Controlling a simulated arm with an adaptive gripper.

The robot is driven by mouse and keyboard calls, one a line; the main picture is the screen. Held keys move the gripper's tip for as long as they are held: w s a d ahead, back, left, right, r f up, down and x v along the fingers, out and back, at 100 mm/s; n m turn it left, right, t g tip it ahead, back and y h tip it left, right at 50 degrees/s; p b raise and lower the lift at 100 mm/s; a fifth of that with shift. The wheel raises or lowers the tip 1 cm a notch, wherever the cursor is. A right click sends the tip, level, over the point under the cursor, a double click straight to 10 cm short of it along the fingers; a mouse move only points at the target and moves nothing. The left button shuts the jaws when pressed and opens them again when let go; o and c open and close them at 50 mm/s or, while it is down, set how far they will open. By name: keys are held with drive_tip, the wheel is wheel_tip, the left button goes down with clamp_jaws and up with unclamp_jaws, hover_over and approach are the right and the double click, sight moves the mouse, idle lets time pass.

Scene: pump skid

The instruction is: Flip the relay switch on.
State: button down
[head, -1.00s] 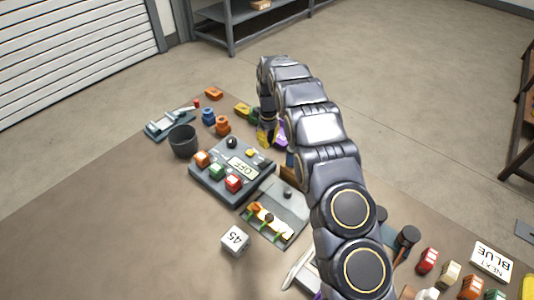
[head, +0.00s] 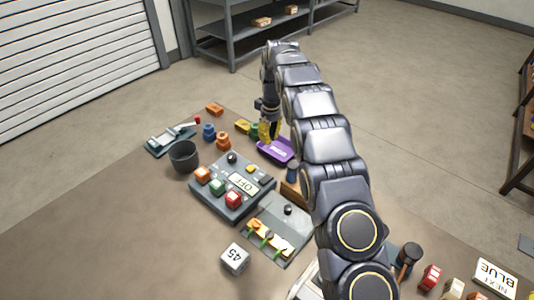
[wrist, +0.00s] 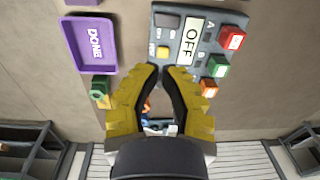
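A grey control panel (head: 222,207) lies on the table left of my arm. Its white display (head: 243,185) reads OFF, and this also shows in the wrist view (wrist: 192,41). The panel carries orange (head: 202,174), green (head: 217,187) and red (head: 233,199) blocks, a black knob (head: 232,158), a small yellow piece (wrist: 162,51) and a dark block (wrist: 167,20). I cannot tell which part is the relay switch.
A purple tray (wrist: 92,45) marked DONE lies beside the panel. A second grey plate (head: 292,219) with yellow and orange parts lies nearer. A dark cup (head: 184,157), a white cube (head: 234,258) and small coloured parts stand around. Bare table lies at the left front.

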sight(263, 180)
drive_tip(key=shift+s+a+r+g+y, duration=0.2)
drive_tip(key=shift+g+y, duration=0.2)
drive_tip(key=f, duration=0.4)
drive_tip(key=s+a+f, duration=0.1)
drive_tip(key=f, duration=0.8)
drive_tip(key=shift+s+a+f, duration=0.2)
drive_tip(key=shift+a+f, duration=0.05)
drive_tip(key=shift+f, duration=0.15)
drive_tip(key=shift+f, duration=0.1)
drive_tip(key=shift+s+a+f+t+h, duration=0.1)
drive_tip(key=shift+s+f+t+h, duration=0.05)
drive_tip(key=shift+f+t+h, duration=0.4)
drive_tip(key=shift+r, duration=0.1)
